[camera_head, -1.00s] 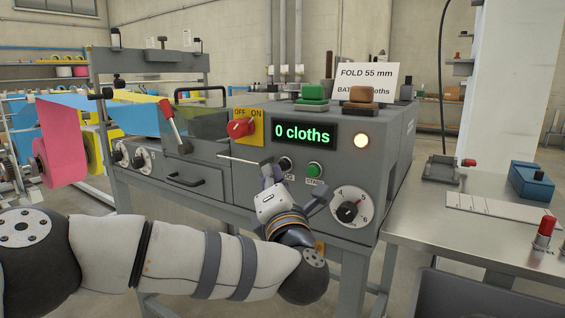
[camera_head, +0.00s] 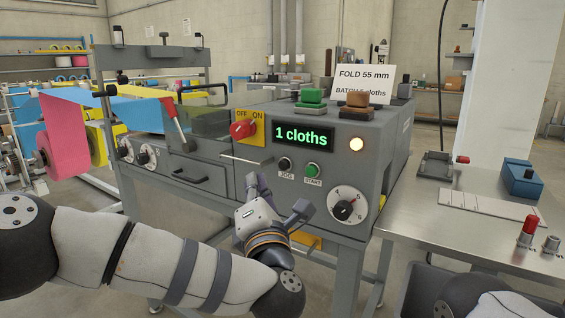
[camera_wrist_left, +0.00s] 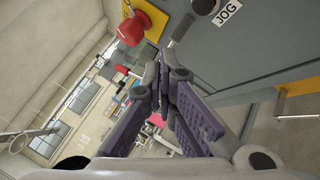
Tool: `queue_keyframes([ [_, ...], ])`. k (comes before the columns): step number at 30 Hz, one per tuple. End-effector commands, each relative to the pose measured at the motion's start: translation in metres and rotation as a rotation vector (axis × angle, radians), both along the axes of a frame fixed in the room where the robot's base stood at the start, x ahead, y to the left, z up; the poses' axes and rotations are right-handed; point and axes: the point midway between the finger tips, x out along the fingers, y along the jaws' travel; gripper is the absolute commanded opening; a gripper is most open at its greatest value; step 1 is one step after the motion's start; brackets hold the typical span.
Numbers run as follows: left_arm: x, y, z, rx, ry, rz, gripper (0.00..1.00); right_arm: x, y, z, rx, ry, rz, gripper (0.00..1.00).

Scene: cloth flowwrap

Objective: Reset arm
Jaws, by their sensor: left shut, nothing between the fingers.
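My left arm comes in from the left in the head view. My left gripper (camera_head: 262,184) is shut and empty, in front of the grey machine's (camera_head: 222,180) front panel, below and left of the black JOG button (camera_head: 285,164) and the green START button (camera_head: 312,170). It looks apart from both buttons. In the left wrist view the closed fingers (camera_wrist_left: 165,80) point up the picture, with the JOG label (camera_wrist_left: 229,13) at the upper right. The display (camera_head: 303,136) reads "1 cloths". Part of my right arm shows at the bottom right; its gripper is out of view.
A red OFF/ON switch (camera_head: 243,130), a round dial (camera_head: 346,207) and a thin metal rod (camera_head: 246,161) are on the machine front. A steel table (camera_head: 410,226) at the right holds a blue block (camera_head: 524,181) and a red-topped marker (camera_head: 529,232). Pink, blue and yellow cloth rolls stand left.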

Motion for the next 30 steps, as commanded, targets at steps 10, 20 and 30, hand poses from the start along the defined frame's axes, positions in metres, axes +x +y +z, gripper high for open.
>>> queue_keyframes([
  [10,0.000,0.000,-0.002,0.001,0.002,0.000,0.00,-0.001,0.000,-0.001,0.000,0.003,0.000,0.39],
  [20,-0.026,-0.026,-0.085,0.303,0.184,-0.165,0.00,0.005,0.000,0.005,0.000,-0.017,-0.004,0.39],
  [30,-0.230,0.023,-0.341,1.191,0.759,-0.811,0.00,0.018,0.000,0.019,0.000,-0.063,-0.005,0.39],
])
